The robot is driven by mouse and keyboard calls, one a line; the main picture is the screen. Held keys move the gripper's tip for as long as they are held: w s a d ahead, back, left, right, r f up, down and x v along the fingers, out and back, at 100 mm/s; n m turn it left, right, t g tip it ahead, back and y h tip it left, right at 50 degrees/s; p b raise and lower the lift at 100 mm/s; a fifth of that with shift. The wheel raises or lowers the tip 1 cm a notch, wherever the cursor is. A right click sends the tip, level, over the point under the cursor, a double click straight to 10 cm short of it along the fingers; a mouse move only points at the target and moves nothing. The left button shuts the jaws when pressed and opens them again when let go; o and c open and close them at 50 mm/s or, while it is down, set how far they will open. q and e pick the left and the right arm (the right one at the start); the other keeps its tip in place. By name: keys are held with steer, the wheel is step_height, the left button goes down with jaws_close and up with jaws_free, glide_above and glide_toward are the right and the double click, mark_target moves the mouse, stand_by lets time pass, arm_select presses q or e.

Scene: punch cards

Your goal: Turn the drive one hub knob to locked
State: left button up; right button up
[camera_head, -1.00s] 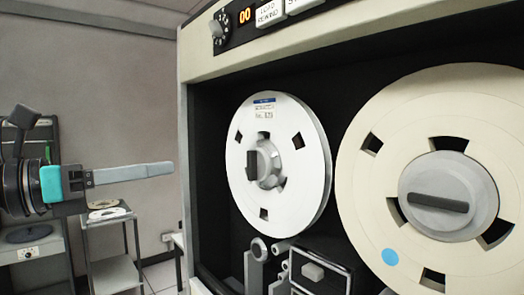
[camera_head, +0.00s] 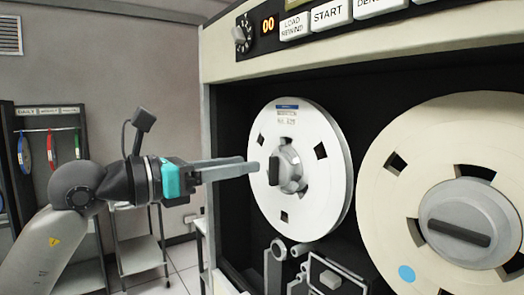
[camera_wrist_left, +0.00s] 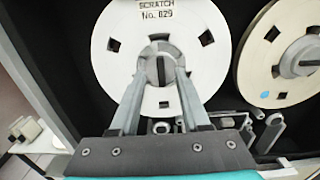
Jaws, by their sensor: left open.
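A white tape reel (camera_head: 318,190) with a label sits on the left hub of the tape unit. Its grey hub has a dark bar knob (camera_head: 274,172) standing about upright, also seen in the left wrist view (camera_wrist_left: 160,69). My left gripper (camera_head: 257,165) is open and points at this hub from the left, its tips just short of the knob. In the left wrist view its two fingers (camera_wrist_left: 161,78) lie on either side of the knob; I cannot tell whether they touch it. My right gripper is not in view.
A cream reel (camera_head: 385,200) on the right has a hub knob (camera_head: 459,233) lying nearly level. The cabinet's frame (camera_head: 207,150) edges the recess on the left. Rollers and a head block (camera_head: 330,278) sit below the reels. A button panel (camera_head: 328,14) runs above.

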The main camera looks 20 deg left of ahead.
mark_target(270, 161)
arm_select(q)
steer(key=p+x, duration=0.1)
steer(key=x, duration=0.3)
steer(key=shift+r, duration=0.1)
steer(key=shift+w+d+p, duration=0.3)
steer(key=shift+w+d, duration=0.2)
steer(key=shift+w, duration=0.05)
steer(key=shift+c, duration=0.2)
jaws_close()
